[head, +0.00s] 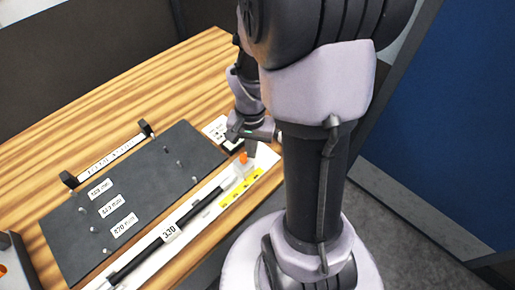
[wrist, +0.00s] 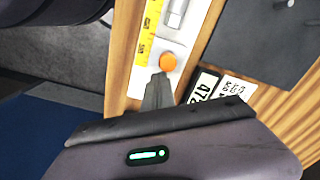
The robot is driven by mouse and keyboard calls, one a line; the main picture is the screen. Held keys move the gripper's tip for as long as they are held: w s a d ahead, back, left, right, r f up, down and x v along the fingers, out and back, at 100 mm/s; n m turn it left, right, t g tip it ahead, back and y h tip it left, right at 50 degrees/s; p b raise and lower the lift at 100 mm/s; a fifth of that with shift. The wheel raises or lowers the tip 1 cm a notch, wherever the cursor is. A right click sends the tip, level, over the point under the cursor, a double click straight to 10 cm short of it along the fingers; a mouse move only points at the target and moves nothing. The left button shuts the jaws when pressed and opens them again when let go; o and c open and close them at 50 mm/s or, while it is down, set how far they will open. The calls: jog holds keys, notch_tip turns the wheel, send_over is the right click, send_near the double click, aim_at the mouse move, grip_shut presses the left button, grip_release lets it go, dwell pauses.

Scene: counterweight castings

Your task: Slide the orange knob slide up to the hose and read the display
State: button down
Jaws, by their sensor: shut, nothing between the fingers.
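The orange knob (head: 243,158) sits on a pale slide at the far right end of a white rail (head: 205,188). It also shows in the wrist view (wrist: 168,62). The black hose (head: 186,215), tagged 330, lies along the rail, lower left of the knob. My gripper (head: 251,150) is shut and empty, its tips (wrist: 159,80) right beside the knob; I cannot tell whether they touch it. The display (wrist: 203,88) is a small dark-framed panel beside the rail; its digits look like 472, partly hidden by my gripper.
A yellow scale strip (head: 240,188) runs along the rail. A dark board (head: 140,190) with pegs and several white length labels lies on the wooden table (head: 150,85). A white printed card (wrist: 235,88) lies next to the display. A blue panel (head: 440,120) stands at right.

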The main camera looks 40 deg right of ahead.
aim_at(243, 156)
jog(key=shift+s+a+b, duration=0.15)
jog(key=shift+a+b, duration=0.15)
jog(key=shift+a, duration=1.4)
dwell(0.6)
dwell(0.5)
jog(key=shift+r, duration=0.3)
notch_tip(243, 156, up, 7)
jog(key=p, duration=0.5)
jog(key=shift+d+f+p, duration=0.1)
jog(key=shift+f+p, duration=0.1)
jog(key=shift+p, duration=0.2)
jog(key=shift+f, duration=0.1)
